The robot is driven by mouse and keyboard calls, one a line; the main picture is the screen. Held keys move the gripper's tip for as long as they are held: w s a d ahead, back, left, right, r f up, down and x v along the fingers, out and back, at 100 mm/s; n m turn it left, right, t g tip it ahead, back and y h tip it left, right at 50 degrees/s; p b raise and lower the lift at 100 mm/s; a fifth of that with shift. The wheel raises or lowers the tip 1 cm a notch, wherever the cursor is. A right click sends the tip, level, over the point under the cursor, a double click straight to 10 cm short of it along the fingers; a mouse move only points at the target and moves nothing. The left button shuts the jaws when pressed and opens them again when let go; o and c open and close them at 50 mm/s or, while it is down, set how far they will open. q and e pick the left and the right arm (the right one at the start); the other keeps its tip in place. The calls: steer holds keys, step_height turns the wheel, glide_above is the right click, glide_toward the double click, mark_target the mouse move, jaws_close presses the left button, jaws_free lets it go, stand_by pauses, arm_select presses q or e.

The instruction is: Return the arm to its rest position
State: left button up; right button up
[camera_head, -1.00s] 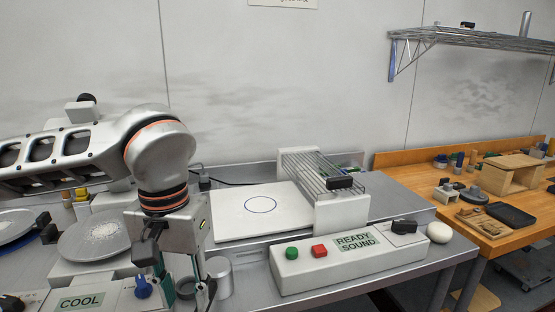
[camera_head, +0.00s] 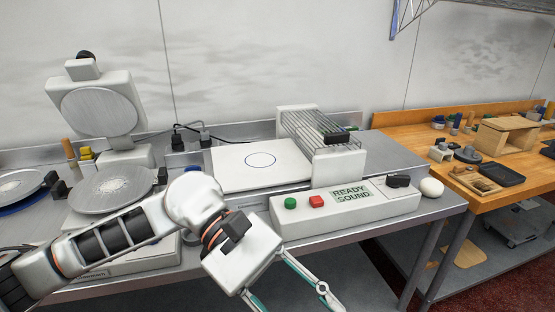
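My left arm (camera_head: 110,240) comes in from the left, low across the front of the bench. My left gripper (camera_head: 288,290) points down and to the right, in front of the bench's front edge. Its finger links are spread apart and nothing shows between them; the fingertips are partly cut off by the bottom edge. My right gripper is not in view.
The press machine (camera_head: 97,105) stands with its lid raised, its lower plate (camera_head: 112,188) just behind my arm. A white control box (camera_head: 345,212) reading "READY SOUND" is near my gripper. A white board (camera_head: 240,180) and wire rack (camera_head: 318,130) stand behind; a wooden table (camera_head: 475,205) is at right.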

arm_select(q)
steer(key=w+d+r+n+t+h, duration=0.1)
steer(key=w+r+n+t+h, duration=0.3)
steer(key=n+h, duration=0.45)
steer(key=w+r+n+t+h, duration=0.2)
steer(key=w+n+t+h, duration=0.25)
steer(key=n, duration=0.75)
steer(key=w+a+f+n+t+y, duration=0.4)
steer(key=w+f+n+t, duration=0.3)
steer(key=n, duration=0.4)
steer(key=w+a+f+n+t+y, duration=0.4)
steer(key=a+f+n+t, duration=0.1)
steer(key=n+t, duration=0.5)
steer(key=s+a+f+n+g+y, duration=0.1)
steer(key=a+f+n+y, duration=0.5)
steer(key=f, duration=0.4)
steer(key=s+a+f+n+g+y, duration=0.1)
steer(key=a+f+n+y, duration=0.25)
steer(key=f+n, duration=0.55)
steer(key=s+a+f+n+g+y, duration=0.1)
steer(key=s+a+f+n+g, duration=0.1)
steer(key=s+f, duration=0.4)
steer(key=s+a+f+n+g+y, duration=0.2)
steer(key=s+a+f+n, duration=0.2)
steer(key=f, duration=0.7)
steer(key=s+a, duration=0.2)
steer(key=shift+s+a+f+g, duration=0.15)
steer(key=shift+s+f+g, duration=0.2)
steer(key=shift+s, duration=0.05)
